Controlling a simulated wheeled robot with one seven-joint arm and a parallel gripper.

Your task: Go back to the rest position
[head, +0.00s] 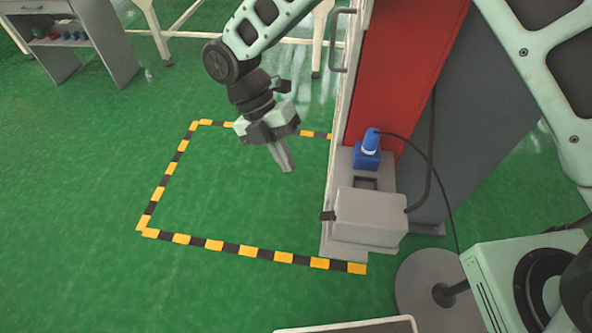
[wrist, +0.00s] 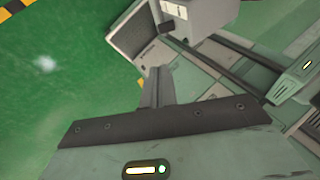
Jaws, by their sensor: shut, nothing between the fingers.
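My gripper (head: 286,160) hangs in the air over the green floor, inside the area marked by yellow-and-black tape. It points down and slightly to the right in the head view. Its fingers are together with nothing between them. The wrist view also shows my gripper (wrist: 156,78) with its fingers closed, against the floor and grey-green equipment behind. No object is held.
A machine with a red panel (head: 400,60) and a grey box (head: 370,218) stands right of my gripper. A blue device (head: 368,152) sits on its ledge. Yellow-and-black tape (head: 214,244) outlines clear floor. A grey cabinet (head: 105,45) stands at the upper left.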

